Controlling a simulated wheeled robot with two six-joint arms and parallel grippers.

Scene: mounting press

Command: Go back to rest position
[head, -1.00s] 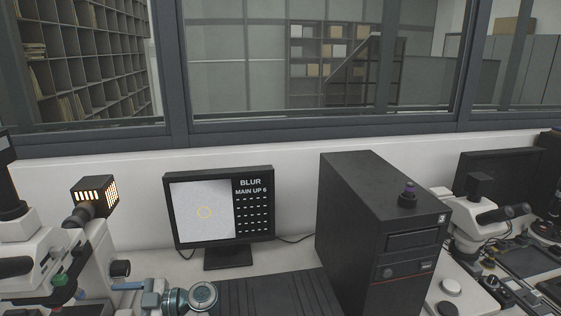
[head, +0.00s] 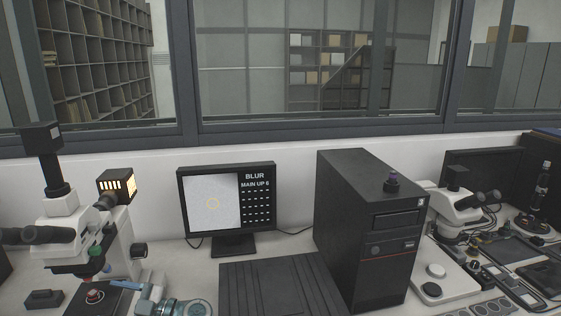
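Part of one of my arms, which looks like the left one, shows at the bottom edge left of centre, with a teal and grey round joint. Its grey gripper end (head: 150,290) is beside the stage of the left microscope (head: 62,236). I cannot tell whether it touches the microscope or whether its fingers are open. The rest of this arm is cut off by the picture edge. My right gripper is not in view.
A monitor (head: 226,205) reading "BLUR" and "MAIN UP 6" stands behind a ribbed black mat (head: 275,285). A black computer tower (head: 365,225) stands right of it. Another microscope (head: 455,210) and small devices crowd the right. A windowed wall closes the back.

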